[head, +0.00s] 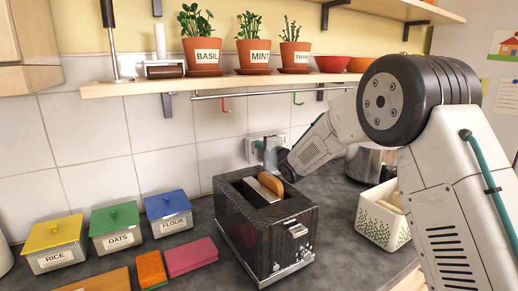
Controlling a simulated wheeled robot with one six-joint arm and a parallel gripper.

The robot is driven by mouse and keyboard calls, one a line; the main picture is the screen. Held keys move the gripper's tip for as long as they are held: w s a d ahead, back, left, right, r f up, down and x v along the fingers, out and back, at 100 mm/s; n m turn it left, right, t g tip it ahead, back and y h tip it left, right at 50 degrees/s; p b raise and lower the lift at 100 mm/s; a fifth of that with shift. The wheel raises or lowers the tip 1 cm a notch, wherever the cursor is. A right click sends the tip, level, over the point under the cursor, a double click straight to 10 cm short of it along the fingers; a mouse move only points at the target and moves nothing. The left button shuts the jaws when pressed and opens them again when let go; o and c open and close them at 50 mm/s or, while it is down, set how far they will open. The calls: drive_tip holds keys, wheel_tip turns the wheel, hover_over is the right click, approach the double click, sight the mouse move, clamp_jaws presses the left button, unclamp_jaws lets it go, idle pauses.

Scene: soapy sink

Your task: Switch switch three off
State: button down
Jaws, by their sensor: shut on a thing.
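A pale wall plate (251,151) is fixed to the white tiles behind the toaster.
A black toaster (262,232) with bread (271,185) stands just below my gripper. A rail (225,95) with hooks and a shelf (130,87) with potted herbs are above. A white perforated basket (380,222) and a metal pot (371,162) are on the right.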

drive_tip(key=shift+a+r, duration=0.35)
drive_tip(key=shift+r, duration=0.2)
drive_tip(key=v, duration=1.4)
drive_tip(key=shift+d+f, duration=0.3)
drive_tip(key=shift+d, duration=0.15)
